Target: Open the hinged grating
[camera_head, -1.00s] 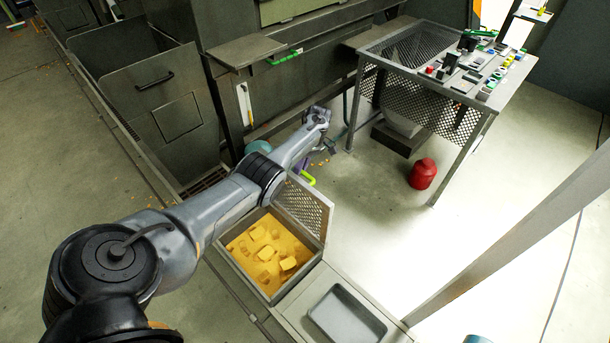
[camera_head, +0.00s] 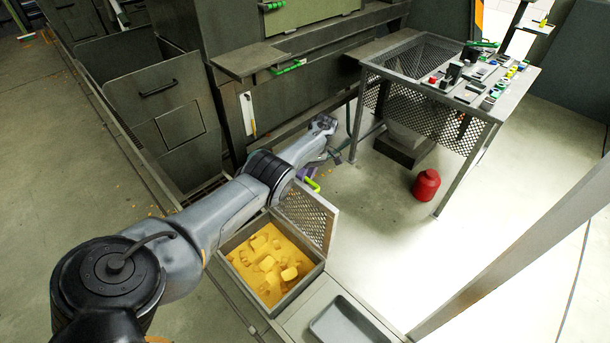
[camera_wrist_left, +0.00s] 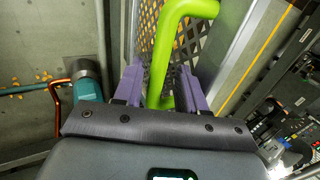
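The hinged grating (camera_head: 307,214) is a metal mesh panel in a frame, standing raised on the back edge of an open box (camera_head: 232,277) in the head view. Its bright green handle (camera_head: 312,185) shows just behind the panel. In the left wrist view the green handle (camera_wrist_left: 163,60) rises large in front of the mesh (camera_wrist_left: 190,38). My left gripper (camera_wrist_left: 160,88) has its purple fingers one on each side of the handle's lower part. Narrow gaps seem to show beside the handle, so the fingers look apart. In the head view the left arm partly hides the gripper. My right gripper is not shown.
Yellow crumbly material with chunks (camera_head: 268,262) fills the box. A grey tray (camera_head: 348,322) lies beside it. A mesh-sided table (camera_head: 440,120) with small parts stands behind, near a red container (camera_head: 426,184). A slanted grey beam (camera_head: 520,255) crosses the right. Open floor lies behind the grating.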

